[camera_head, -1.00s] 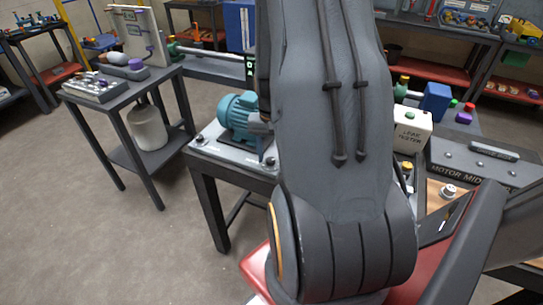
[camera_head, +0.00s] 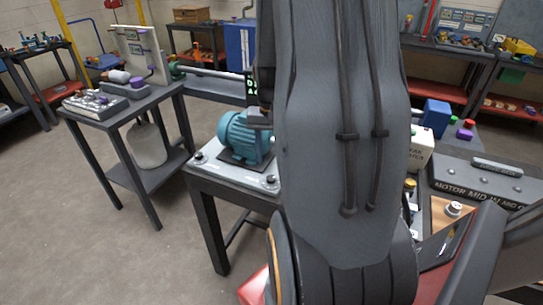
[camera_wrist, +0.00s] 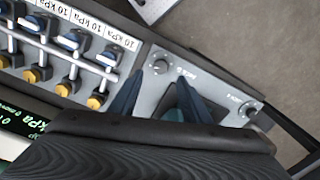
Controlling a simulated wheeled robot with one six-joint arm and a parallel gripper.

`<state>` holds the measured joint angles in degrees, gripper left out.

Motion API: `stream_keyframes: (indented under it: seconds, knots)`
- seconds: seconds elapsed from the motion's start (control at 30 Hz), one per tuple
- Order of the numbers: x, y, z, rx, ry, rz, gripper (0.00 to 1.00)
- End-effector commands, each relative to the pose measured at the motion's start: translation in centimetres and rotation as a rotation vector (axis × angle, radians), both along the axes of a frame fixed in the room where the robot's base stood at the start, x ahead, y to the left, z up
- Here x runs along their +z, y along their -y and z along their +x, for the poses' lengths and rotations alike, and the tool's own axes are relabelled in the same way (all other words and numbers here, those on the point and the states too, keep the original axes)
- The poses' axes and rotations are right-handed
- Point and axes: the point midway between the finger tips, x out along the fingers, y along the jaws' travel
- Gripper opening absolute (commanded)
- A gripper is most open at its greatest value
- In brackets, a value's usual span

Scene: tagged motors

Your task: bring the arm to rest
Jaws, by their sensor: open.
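My gripper (camera_wrist: 158,88) shows in the wrist view as two dark blue fingers spread apart, with nothing held between their tips. A bit of teal (camera_wrist: 173,115), probably the motor, shows low between the fingers. In the head view my own arm fills the middle and hides most of my gripper. The teal motor (camera_head: 240,138) sits on the plate on a dark table, just left of my arm. A dark part of my arm's end shows close to the motor; I cannot tell whether they touch.
A panel of blue-handled valves (camera_wrist: 72,40) with yellow knobs lies left in the wrist view. In the head view a side table (camera_head: 120,115) stands left, and a leak tester box (camera_head: 420,150) and a dark motor bin (camera_head: 485,185) stand right. Open floor lies front left.

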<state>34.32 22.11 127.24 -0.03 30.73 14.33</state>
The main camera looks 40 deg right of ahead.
Motion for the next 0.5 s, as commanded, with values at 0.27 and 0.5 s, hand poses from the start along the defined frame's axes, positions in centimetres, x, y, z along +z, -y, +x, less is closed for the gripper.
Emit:
stream_keyframes:
  seconds: [0.27,0.5]
  knots:
    - [0.0,0.0,0.0,0.000,0.000,0.000,0.43]
    - [0.6,-3.5,0.9,0.105,0.014,-0.009,0.43]
